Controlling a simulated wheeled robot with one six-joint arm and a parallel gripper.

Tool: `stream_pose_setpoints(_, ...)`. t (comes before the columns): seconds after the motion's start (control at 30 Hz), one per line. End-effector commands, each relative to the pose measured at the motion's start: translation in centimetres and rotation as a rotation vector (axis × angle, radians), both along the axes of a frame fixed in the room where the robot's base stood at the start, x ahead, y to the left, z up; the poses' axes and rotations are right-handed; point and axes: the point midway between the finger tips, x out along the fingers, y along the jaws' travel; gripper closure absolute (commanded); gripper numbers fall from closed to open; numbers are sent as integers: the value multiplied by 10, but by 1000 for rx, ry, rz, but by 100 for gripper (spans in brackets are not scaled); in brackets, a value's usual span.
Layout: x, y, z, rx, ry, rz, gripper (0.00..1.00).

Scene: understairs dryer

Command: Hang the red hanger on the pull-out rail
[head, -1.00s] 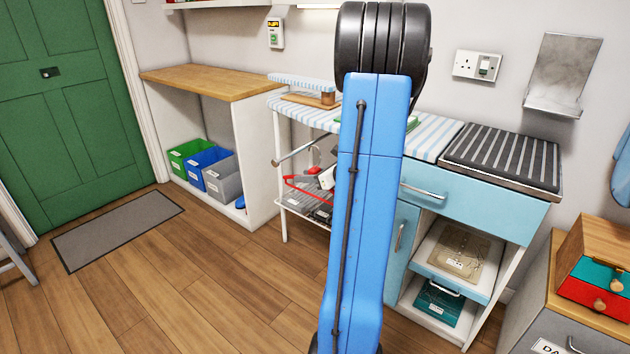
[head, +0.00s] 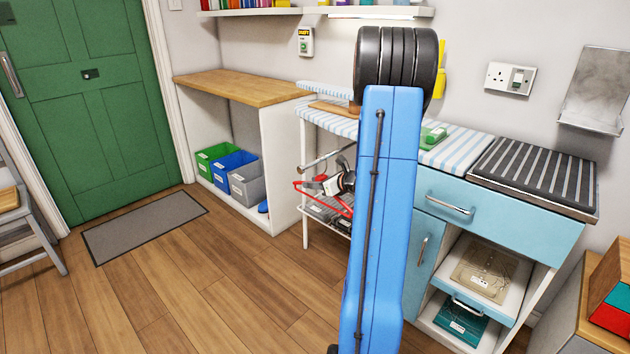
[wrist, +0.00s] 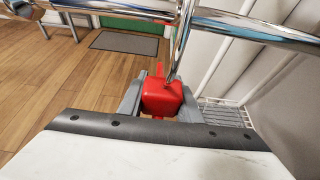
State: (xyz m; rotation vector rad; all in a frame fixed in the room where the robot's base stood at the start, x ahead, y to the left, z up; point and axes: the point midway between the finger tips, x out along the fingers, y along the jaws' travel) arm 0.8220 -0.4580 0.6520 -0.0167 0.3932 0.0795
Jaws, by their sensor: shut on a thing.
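The red hanger (head: 342,206) is in my gripper, below the chrome pull-out rail (head: 322,160) at the left end of the striped counter. In the wrist view my gripper (wrist: 160,104) is shut on the hanger's red block (wrist: 162,96). The hanger's metal hook rises from the block and overlaps the chrome rail (wrist: 260,32) in the picture. I cannot tell whether the hook is over the rail or only in front of it. In the head view my gripper (head: 316,187) is small and partly hidden by my blue arm.
Below the rail is a wire shelf with grey boxes (head: 322,212). White legs (head: 305,190) stand beside it. Green, blue and grey bins (head: 244,184) sit to the left under a wooden top. The floor in front is clear.

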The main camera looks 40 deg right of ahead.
Motion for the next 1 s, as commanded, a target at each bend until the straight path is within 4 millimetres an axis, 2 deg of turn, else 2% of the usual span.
stream_pose_setpoints(0.3,0,0,-2,0,0,0,92)
stream_pose_setpoints(0.33,0,0,-2,0,0,0,62)
stream_pose_setpoints(0.4,0,0,-2,0,0,0,47)
stream_pose_setpoints(0.77,-3,-1,0,0,0,-1,47)
stream_pose_setpoints(0.87,-12,-2,4,-1,-1,-4,47)
stream_pose_setpoints(1.0,-33,-4,13,-2,-1,-3,47)
